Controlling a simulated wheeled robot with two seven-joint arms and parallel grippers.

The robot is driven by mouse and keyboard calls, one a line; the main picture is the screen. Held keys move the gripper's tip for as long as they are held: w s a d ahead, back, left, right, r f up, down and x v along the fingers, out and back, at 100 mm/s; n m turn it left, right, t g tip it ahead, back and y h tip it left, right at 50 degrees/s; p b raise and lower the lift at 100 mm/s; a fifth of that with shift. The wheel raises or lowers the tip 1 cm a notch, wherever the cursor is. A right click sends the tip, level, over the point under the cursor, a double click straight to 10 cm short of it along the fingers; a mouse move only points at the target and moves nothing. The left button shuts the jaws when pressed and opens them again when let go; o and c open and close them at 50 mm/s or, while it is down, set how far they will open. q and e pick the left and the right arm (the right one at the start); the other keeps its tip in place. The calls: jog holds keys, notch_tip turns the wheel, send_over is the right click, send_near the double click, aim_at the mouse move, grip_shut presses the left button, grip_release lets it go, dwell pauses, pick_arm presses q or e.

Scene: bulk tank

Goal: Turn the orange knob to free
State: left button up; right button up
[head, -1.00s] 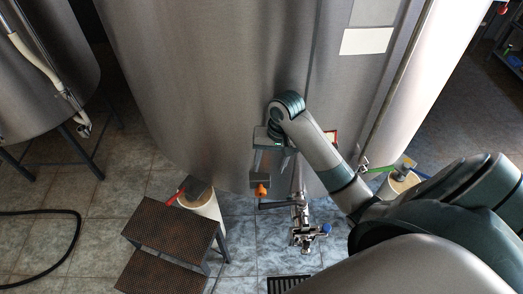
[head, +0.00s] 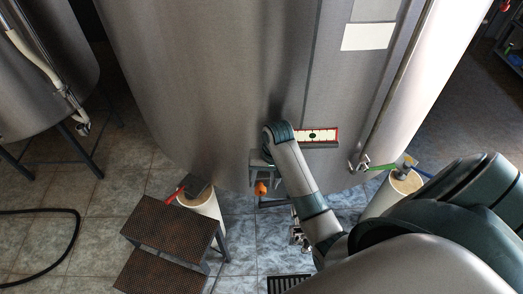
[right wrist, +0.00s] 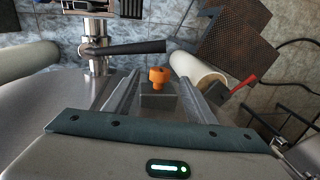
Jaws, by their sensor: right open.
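The orange knob (head: 261,187) shows low at the front of the big steel tank (head: 215,90), just below my right gripper (head: 262,176). In the right wrist view the orange knob (right wrist: 158,76) stands up from a small grey block (right wrist: 158,101). My right gripper (right wrist: 157,82) is open, with one finger on each side of the knob and block. A gap shows between the knob and each finger, so neither seems to touch it. My left gripper is not in view.
A steel valve with a long dark handle (right wrist: 128,48) is beside the knob; in the head view my arm mostly covers it. A red-framed gauge (head: 318,136) is on the tank.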

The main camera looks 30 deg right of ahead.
aim_at(261, 191)
jog(key=shift+w+a+f+p, duration=0.1)
jog(key=shift+a+f+p, duration=0.05)
jog(key=shift+f, duration=0.85)
jog(key=shift+w+a+f+p, duration=0.1)
jog(key=shift+a+f+p, duration=0.1)
jog(key=shift+f, duration=0.85)
jog(key=shift+w+a+f+p, duration=0.1)
jog(key=shift+f+p, duration=0.05)
jog(key=shift+f, duration=0.85)
jog(key=shift+c, duration=0.4)
jog(key=c, duration=1)
